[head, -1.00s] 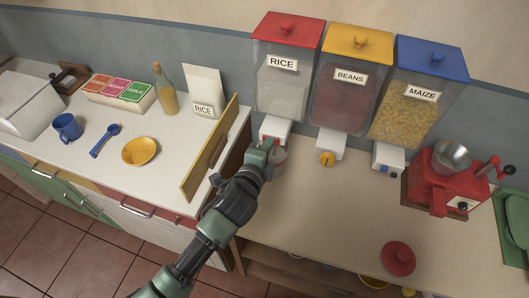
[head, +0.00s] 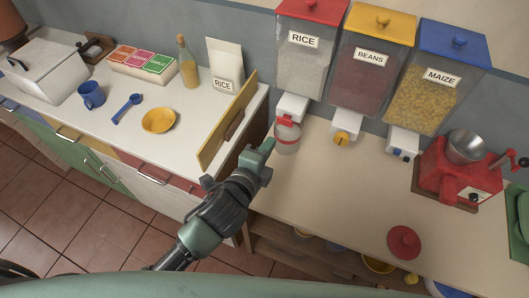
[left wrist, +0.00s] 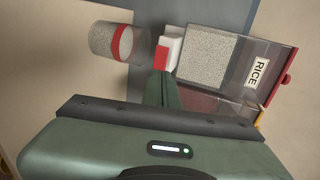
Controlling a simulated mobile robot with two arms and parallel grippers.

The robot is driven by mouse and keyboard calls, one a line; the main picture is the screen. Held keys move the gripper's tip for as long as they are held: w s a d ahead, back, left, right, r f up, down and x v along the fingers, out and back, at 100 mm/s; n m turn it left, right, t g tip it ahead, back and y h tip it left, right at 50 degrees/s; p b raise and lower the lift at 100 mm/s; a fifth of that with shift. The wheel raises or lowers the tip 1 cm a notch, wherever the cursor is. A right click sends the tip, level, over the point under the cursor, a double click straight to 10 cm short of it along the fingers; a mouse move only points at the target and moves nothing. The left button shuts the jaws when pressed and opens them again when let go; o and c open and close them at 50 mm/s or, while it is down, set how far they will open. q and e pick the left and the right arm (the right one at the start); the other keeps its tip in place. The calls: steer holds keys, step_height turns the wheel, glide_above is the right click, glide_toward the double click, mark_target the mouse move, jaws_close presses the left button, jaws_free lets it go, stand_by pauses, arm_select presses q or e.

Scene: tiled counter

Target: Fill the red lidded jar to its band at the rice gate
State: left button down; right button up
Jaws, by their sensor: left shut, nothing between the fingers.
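The clear jar with a red band (head: 287,139) stands upright, without a lid, under the white gate (head: 292,108) of the red-topped rice bin (head: 303,55). In the left wrist view the jar (left wrist: 103,42) holds rice reaching about its red band; the exact level is hard to tell. The gate's red part (left wrist: 161,54) shows there, close to the tips of my left gripper (left wrist: 161,80). In the head view my left gripper (head: 266,148) is shut and empty, just left of the jar. The red lid (head: 404,242) lies on the counter at right. My right gripper is out of view.
Bins of beans (head: 373,70) and maize (head: 438,80) hang to the right of the rice. A red grinder (head: 460,175) stands at far right. An upright wooden panel (head: 228,120) borders the left counter. The counter between jar and lid is clear.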

arm_select(q)
steer(key=v, duration=0.2)
steer(key=shift+s+r, duration=0.15)
steer(key=shift+s, duration=0.2)
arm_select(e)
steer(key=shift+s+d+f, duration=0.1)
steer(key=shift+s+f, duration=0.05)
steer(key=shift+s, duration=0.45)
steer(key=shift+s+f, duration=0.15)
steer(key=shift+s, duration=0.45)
arm_select(q)
steer(key=shift+a, duration=0.15)
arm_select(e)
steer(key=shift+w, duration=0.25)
